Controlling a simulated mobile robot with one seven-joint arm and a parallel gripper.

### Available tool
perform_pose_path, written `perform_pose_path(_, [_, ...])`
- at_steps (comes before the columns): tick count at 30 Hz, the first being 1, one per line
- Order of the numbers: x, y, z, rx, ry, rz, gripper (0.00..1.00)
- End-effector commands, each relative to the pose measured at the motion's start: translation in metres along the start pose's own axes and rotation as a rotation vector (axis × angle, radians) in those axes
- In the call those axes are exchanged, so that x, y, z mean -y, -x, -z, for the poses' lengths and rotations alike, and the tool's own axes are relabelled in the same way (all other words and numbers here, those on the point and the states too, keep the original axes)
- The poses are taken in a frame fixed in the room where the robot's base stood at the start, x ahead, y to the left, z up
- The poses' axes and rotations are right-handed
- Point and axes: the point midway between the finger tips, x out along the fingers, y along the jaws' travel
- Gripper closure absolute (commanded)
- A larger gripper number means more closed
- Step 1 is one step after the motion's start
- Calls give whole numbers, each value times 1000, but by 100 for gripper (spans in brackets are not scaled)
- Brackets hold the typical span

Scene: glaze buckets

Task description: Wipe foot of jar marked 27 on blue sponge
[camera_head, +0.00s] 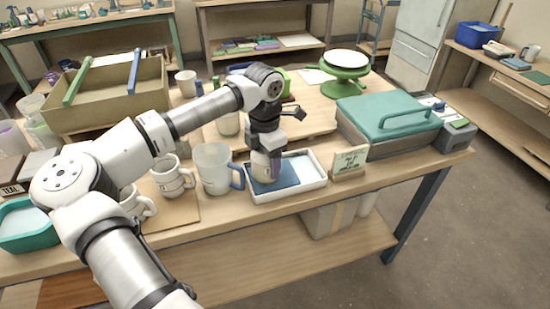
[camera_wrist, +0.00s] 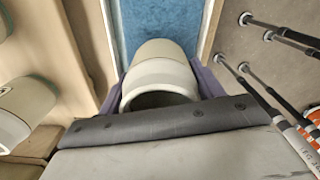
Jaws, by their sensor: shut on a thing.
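My gripper (camera_head: 267,162) points down over the white tray at the table's front. It is shut on a cream jar (camera_head: 262,172), which also shows in the wrist view (camera_wrist: 160,70) between the purple finger pads. The blue sponge (camera_head: 286,176) lies in the white tray (camera_head: 312,186). In the wrist view the sponge (camera_wrist: 155,22) lies behind and below the jar. The jar's foot is at or just above the sponge; I cannot tell whether they touch. No number is readable on the jar.
A clear measuring jug (camera_head: 214,168) with a blue handle stands just left of the tray. White mugs (camera_head: 173,178) stand further left. A small sign (camera_head: 349,162) and a teal-lidded case (camera_head: 388,118) are to the right. A green turntable (camera_head: 345,75) stands behind.

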Motion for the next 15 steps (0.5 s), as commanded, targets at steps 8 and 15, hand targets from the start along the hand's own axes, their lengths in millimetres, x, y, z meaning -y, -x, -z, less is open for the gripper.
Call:
perform_pose_path(8, [-4,1,15,1,-1,-1,66])
perform_pose_path(15, [-4,2,16,0,0,-1,66])
